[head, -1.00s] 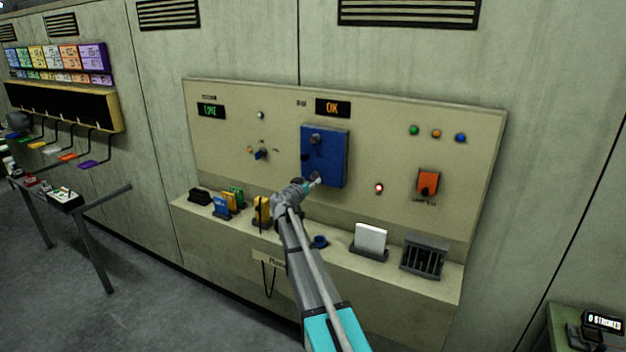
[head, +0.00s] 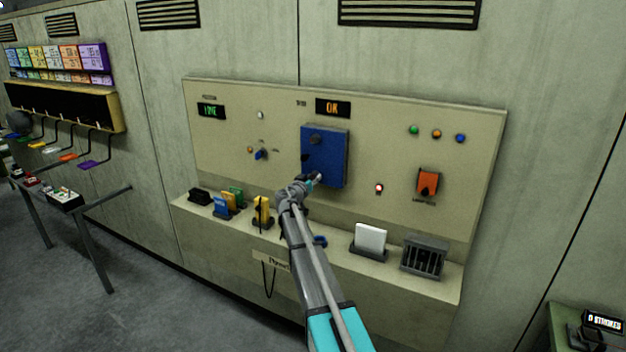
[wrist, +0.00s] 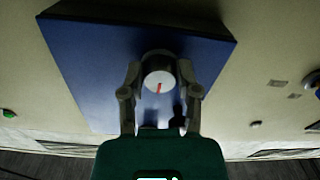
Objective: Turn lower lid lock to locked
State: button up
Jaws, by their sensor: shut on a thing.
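The blue lid (head: 336,150) is mounted on the beige panel, with a dark upper lock (head: 316,139) near its top. My gripper (head: 314,178) is at the lid's lower end, over the lower lock, which it mostly hides in the head view. In the wrist view the lower lock (wrist: 159,74) is a round dark knob with a pale face and a short red mark, pointing roughly down the picture. My gripper's two fingers (wrist: 160,80) are shut on its sides. The blue lid (wrist: 85,65) fills the space behind it.
A ledge under the panel holds yellow, blue and green pieces (head: 262,212), a white card (head: 371,238) and a dark slotted box (head: 424,255). An orange switch (head: 428,183) and a lit red lamp (head: 379,188) are right of the lid.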

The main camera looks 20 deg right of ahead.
grip_shut()
jog(key=shift+n, duration=0.5)
jog(key=n, duration=0.3)
jog(key=shift+n, duration=0.3)
jog(key=n, duration=0.4)
jog(key=shift+n, duration=0.3)
jog(key=n, duration=0.4)
jog(key=shift+n, duration=0.3)
jog(key=n, duration=0.4)
